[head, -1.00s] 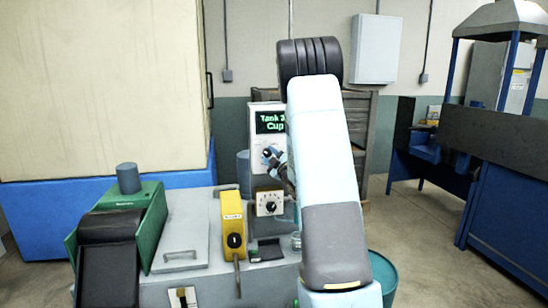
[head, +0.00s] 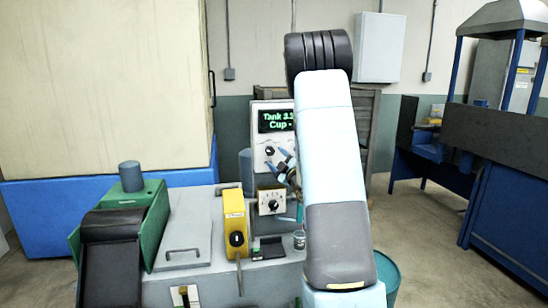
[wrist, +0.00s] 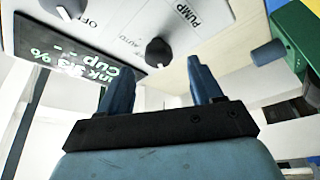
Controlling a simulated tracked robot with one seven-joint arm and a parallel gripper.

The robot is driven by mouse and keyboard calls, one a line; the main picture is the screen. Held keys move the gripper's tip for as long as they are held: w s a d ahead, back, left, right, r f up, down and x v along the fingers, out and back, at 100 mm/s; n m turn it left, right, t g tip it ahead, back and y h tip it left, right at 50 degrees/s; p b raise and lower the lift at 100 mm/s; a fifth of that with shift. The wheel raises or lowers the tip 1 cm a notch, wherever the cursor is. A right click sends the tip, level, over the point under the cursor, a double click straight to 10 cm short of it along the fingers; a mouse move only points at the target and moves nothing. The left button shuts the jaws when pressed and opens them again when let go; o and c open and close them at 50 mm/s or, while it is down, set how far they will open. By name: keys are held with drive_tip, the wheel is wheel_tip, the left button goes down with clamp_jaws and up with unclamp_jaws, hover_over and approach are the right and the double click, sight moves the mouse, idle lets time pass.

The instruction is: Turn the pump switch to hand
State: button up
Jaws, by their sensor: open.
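The white control panel (head: 259,150) stands upright with a green-lettered display on top. A black knob (head: 269,151) sits below the display in the head view. In the wrist view a black knob (wrist: 159,52) sits near the words PUMP and AUTO, with OFF further left. A second dark knob (wrist: 65,9) is at the top left edge. My gripper (head: 278,162) is just below and right of the panel knob in the head view. In the wrist view my gripper (wrist: 161,68) is open and empty, its tips on either side of the nearer knob in the picture. I see no contact.
Below the panel are a dial box (head: 271,203) and a yellow box (head: 235,230) with a black knob. A green machine (head: 150,205) stands to the left on the grey bench. My arm hides the panel's right side. A teal barrel (head: 387,272) stands at right.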

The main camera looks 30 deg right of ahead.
drive_tip(key=v, duration=0.9)
drive_tip(key=shift+s, duration=0.4)
